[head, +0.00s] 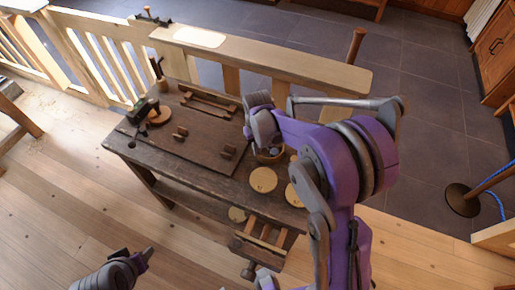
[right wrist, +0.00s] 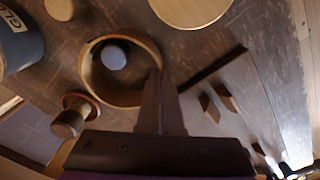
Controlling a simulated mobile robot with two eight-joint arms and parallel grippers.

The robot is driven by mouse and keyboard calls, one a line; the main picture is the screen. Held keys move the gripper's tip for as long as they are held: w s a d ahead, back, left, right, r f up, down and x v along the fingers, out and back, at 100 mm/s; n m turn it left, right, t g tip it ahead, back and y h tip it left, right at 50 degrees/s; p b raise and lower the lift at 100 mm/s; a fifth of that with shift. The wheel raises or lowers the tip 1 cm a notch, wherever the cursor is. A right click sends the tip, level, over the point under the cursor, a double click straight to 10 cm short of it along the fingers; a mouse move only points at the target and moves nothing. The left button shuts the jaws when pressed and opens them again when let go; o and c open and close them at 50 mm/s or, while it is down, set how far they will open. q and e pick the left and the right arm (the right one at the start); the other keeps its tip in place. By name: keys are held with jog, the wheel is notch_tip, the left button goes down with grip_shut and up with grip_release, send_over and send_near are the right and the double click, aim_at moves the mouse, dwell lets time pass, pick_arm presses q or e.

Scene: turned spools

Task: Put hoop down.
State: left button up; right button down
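The hoop (right wrist: 90,83) is a light-brown wooden ring with a dark inside, in the right wrist view. A small part of it (head: 268,157) shows below my right gripper in the head view. My right gripper (right wrist: 160,76) has its two fingers close together at the hoop's right-hand wall and seems shut on it. I cannot tell whether the hoop touches the dark workbench (head: 205,150). A blue-grey round thing (right wrist: 113,57) shows inside the ring. My left gripper (head: 147,254) is low at the left, away from the bench; its jaw opening is unclear.
Pale round discs (head: 263,180) lie at the bench's front right, near the hoop. A dark labelled pot (right wrist: 20,42) and a turned wooden spool (right wrist: 73,116) stand close by. A dark board (right wrist: 240,110) with small blocks lies alongside. An open drawer (head: 262,242) juts out in front.

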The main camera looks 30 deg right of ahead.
jog(key=c, duration=1.1)
grip_release()
jog(key=shift+r, duration=0.1)
